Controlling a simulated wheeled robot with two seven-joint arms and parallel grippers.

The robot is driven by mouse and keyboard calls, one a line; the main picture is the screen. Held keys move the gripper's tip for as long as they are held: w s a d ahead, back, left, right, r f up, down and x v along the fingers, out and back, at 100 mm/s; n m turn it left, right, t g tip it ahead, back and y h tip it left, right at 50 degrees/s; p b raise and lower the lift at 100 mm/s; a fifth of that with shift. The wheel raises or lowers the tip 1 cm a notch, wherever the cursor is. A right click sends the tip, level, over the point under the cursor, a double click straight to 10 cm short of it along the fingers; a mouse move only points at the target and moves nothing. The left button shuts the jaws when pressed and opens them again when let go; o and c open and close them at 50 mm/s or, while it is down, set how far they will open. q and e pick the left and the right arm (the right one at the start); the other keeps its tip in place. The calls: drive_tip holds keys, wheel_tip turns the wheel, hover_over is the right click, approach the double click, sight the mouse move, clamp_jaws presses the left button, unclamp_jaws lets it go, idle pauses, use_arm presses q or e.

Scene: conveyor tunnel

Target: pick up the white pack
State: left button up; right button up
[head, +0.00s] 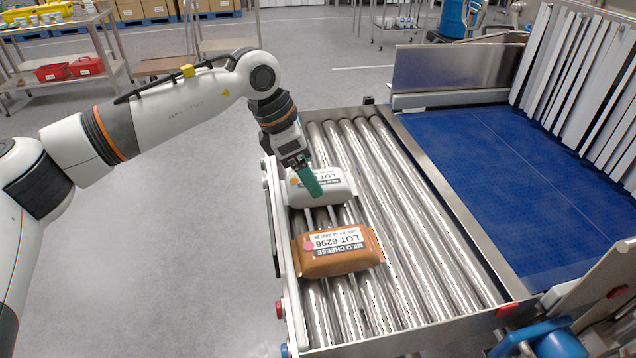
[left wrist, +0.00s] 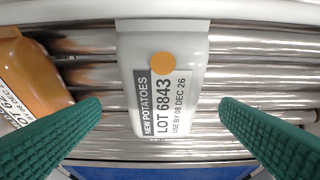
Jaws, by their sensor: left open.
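The white pack (head: 333,187) lies on the metal rollers in the head view, just behind an orange-brown pack. In the left wrist view the white pack (left wrist: 195,60) shows a label reading "NEW POTATOES LOT 6843" and an orange dot. My left gripper (head: 312,186) is over the white pack, pointing down. In the left wrist view its green fingers (left wrist: 160,118) are open, one on each side of the pack, with gaps between. The head view hides part of the pack behind the gripper. My right gripper is not in view.
The orange-brown pack (head: 338,252), labelled "MILD CHEESE LOT 6296", lies close in front of the white pack. Bare rollers (head: 432,230) lie to the right, then a metal rail and a blue belt (head: 480,150). A side rail (head: 276,225) edges the rollers on the left.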

use_arm(q)
drive_tip(key=p+x, duration=0.1)
drive_tip(key=x, duration=0.3)
drive_tip(key=shift+w, duration=0.1)
drive_tip(key=shift+a, duration=0.1)
drive_tip(key=c, duration=1.4)
